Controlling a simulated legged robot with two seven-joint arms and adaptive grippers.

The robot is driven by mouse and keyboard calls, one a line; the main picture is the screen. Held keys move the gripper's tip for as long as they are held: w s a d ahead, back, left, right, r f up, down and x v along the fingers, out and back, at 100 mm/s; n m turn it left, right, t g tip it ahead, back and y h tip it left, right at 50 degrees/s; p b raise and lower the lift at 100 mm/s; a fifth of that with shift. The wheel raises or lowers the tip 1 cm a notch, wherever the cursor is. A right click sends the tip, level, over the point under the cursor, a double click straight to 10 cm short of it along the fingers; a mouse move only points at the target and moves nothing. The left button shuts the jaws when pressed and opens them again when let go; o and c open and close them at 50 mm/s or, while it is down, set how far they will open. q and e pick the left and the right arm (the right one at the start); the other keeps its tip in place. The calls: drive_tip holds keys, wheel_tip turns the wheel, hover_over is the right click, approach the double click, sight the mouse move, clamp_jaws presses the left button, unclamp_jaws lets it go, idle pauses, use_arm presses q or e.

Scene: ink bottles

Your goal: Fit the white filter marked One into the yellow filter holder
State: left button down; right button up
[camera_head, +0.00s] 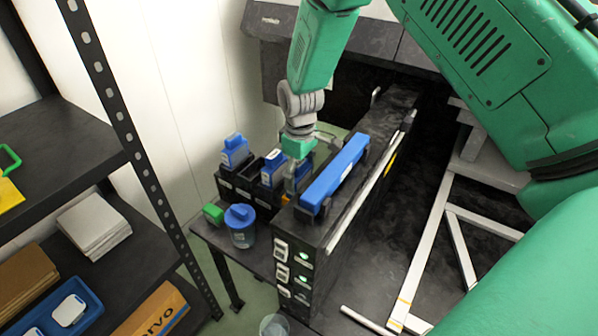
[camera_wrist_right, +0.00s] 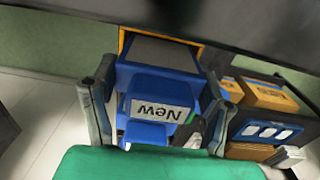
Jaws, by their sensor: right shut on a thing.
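My right gripper (camera_head: 297,180) hangs over the black rack beside the machine. In the right wrist view its two fingers (camera_wrist_right: 160,88) are shut on a blue bottle labelled New (camera_wrist_right: 158,108), one finger on each side. White pieces, perhaps filters, lie in a blue tray (camera_head: 88,311) on the left shelf; one white piece (camera_head: 69,310) shows clearly, but no marking One can be read. A yellow piece (camera_head: 9,194) with a green handle sits higher on the shelf; I cannot tell if it is the filter holder. My left gripper is not in view.
Blue-capped bottles (camera_head: 235,152) stand in the black rack (camera_head: 229,189). A clear jar with a blue lid (camera_head: 242,235) and a green block (camera_head: 213,213) are in front. A long blue bar (camera_head: 335,186) tops the black machine (camera_head: 320,240). Cardboard boxes (camera_head: 150,308) fill the lower shelf.

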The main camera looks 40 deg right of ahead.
sight(304, 163)
drive_tip(key=shift+s+a+f, duration=0.1)
drive_tip(key=shift+s+f, duration=0.3)
drive_tip(key=shift+f, duration=0.15)
drive_tip(key=o, duration=1.2)
drive_tip(key=shift+o, duration=0.2)
drive_tip(key=shift+w+d+r+p, duration=0.1)
drive_tip(key=shift+d+r+p, duration=0.05)
drive_tip(key=shift+r+p, duration=0.4)
drive_tip(key=shift+d+r+p, duration=0.1)
drive_tip(key=shift+r+p, duration=0.4)
drive_tip(key=shift+r, duration=0.05)
wheel_tip(304, 163, up, 2)
drive_tip(key=shift+d+r+p, duration=0.15)
drive_tip(key=shift+r+p, duration=0.05)
drive_tip(key=shift+p, duration=0.75)
wheel_tip(304, 163, up, 2)
drive_tip(key=shift+w+p, duration=0.1)
drive_tip(key=shift+p, duration=0.8)
drive_tip(key=shift+a+r+p, duration=0.3)
drive_tip(key=shift+r+p, duration=0.45)
drive_tip(key=shift+r, duration=0.2)
drive_tip(key=shift+d, duration=0.1)
drive_tip(key=shift+d+f, duration=0.1)
drive_tip(key=shift+f, duration=0.05)
